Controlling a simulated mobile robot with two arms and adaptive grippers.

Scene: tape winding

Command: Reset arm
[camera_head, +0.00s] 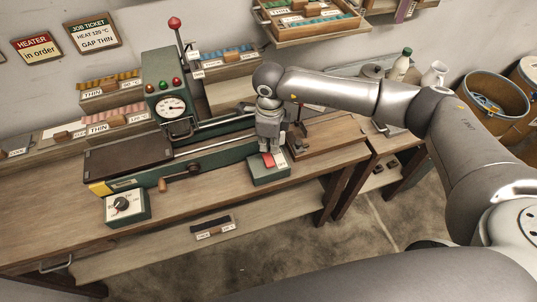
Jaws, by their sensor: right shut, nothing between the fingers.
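My right arm comes in from the right, and its gripper (268,148) points down over a small green box (268,176) with a red top, near the front edge of the bench. The gripper is shut and holds nothing. Its tips are just above or on the red part (278,158); I cannot tell whether they touch. My left gripper is not in view.
A green winding machine (165,92) with a gauge and coloured lamps stands left of the gripper. A dial box (127,206) sits at the bench's front left. A wooden board (325,134) lies right of the gripper. Labelled strip racks (110,90) line the wall.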

